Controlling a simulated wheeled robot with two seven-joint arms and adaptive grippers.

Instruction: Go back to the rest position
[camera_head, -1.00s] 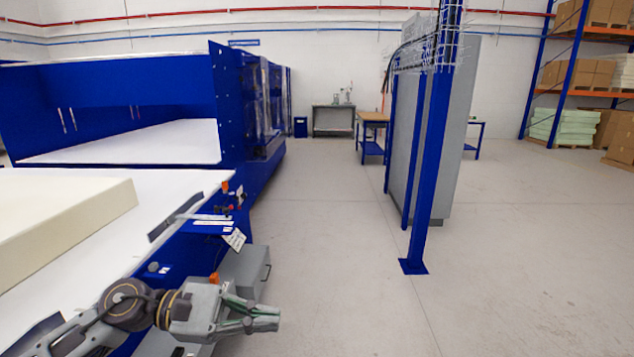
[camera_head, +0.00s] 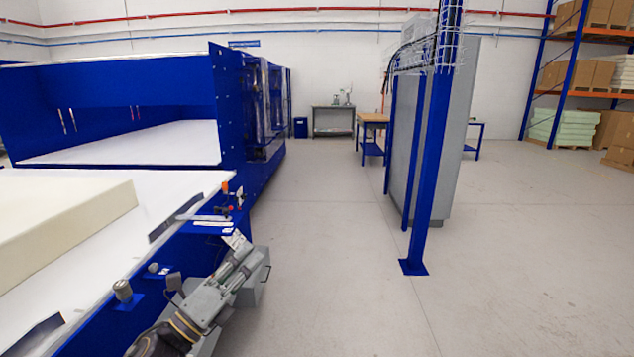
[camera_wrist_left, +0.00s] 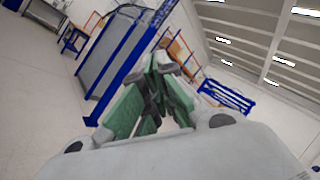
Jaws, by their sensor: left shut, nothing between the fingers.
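My left gripper (camera_head: 241,260) is at the bottom of the head view, beside the control panel on the machine's front corner. It points up and away from me, with its fingers shut and nothing between them. In the left wrist view its green and grey fingers (camera_wrist_left: 163,65) come together at the tips, against the blue-framed grey panel and the ceiling. Part of the left arm is cut off by the bottom edge. My right gripper is in neither view.
A cream foam block (camera_head: 65,228) lies on the white table (camera_head: 125,252) of the blue machine (camera_head: 228,110) at left. A blue post (camera_head: 428,180) stands with a grey panel (camera_head: 456,130) right of centre. The floor (camera_head: 335,240) between is clear.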

